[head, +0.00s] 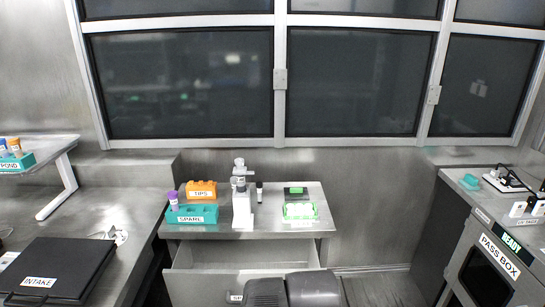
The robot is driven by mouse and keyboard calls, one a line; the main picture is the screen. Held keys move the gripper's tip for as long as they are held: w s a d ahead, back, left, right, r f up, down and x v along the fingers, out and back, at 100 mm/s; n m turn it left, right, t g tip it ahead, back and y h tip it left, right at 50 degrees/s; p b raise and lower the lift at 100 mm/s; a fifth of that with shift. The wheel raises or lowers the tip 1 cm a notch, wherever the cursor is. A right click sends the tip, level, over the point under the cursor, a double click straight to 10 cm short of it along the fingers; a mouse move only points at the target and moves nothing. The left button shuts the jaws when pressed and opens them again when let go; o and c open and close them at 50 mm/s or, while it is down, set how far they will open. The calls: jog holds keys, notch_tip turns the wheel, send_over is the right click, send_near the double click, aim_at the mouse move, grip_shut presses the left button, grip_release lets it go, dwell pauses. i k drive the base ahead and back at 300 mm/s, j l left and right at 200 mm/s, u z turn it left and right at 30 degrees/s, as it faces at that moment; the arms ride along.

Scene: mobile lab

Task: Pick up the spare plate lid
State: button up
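On the small metal table (262,228) in the middle, a flat pale piece with a bright green outline (300,211) lies near the right front; it may be the plate lid, but I cannot tell for sure. A small black and green item (296,191) is just behind it. A teal rack labelled SPARE (191,214) stands at the table's left front and holds a purple-capped tube (173,199). My gripper is not in view; dark rounded parts, likely of my arm, show at the bottom centre.
An orange TIPS box (201,189), a white upright instrument (242,205) and a small dark vial (259,192) are on the same table. The drawer (240,258) below is pulled open. A black INTAKE case (56,267) is at left, the PASS BOX (487,262) at right.

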aim_at(291, 193)
jog(key=i+l+u, duration=0.25)
jog(key=i+l, duration=0.15)
jog(key=i, duration=0.15)
jog(key=i+l+u, duration=0.3)
jog(key=i+l, duration=0.2)
